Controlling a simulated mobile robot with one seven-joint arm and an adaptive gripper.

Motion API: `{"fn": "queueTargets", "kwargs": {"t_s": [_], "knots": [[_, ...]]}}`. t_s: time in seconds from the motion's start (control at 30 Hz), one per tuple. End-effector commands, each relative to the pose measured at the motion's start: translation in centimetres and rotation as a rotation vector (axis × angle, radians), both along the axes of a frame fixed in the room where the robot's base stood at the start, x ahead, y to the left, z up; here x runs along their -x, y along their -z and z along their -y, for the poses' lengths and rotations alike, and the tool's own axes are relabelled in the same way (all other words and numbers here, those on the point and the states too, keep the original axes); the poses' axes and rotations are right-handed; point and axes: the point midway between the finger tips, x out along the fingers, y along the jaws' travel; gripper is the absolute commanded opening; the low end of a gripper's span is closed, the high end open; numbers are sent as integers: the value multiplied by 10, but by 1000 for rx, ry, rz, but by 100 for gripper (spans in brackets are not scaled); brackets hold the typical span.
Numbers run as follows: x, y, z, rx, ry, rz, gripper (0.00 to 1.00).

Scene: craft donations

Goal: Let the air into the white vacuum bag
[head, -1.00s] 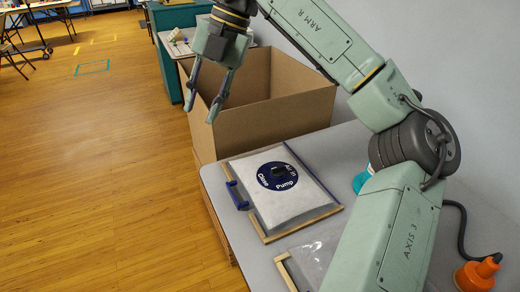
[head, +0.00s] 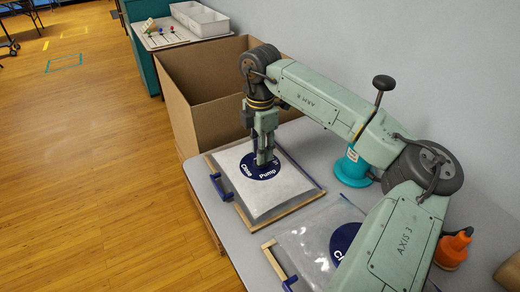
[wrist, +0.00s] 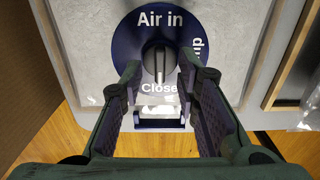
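The white vacuum bag (head: 262,205) lies flat on the table in a wooden frame, with a blue clip on its left edge. It also shows in the wrist view (wrist: 85,45). On it is a round dark blue dial (wrist: 125,45) marked "Air in", "Close" and a partly hidden "Pump". A dark knob (wrist: 158,58) stands at the dial's middle, its long axis running between "Air in" and "Close"; a pale mark shows on its "Close" end. My gripper (head: 264,161) points down over the dial. In the wrist view my gripper (wrist: 160,72) is open, fingertips either side of the knob, with no clear contact.
A second, clear bag (head: 310,240) with a similar dial lies in front, to the right. A teal container (head: 352,170) stands behind it near the wall, an orange bottle (head: 452,250) at right. A large open cardboard box (head: 185,120) stands beyond the white bag.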

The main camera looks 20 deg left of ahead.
Motion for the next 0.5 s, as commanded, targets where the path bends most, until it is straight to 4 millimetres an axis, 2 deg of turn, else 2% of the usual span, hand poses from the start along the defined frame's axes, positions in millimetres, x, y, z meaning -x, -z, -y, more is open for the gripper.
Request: {"fn": "queueTargets", "kwargs": {"t_s": [0.2,0.43,0.5], "knots": [[0,13,0,0,0,0,29],[0,14,0,0,0,0,29],[0,14,0,0,0,0,25]]}}
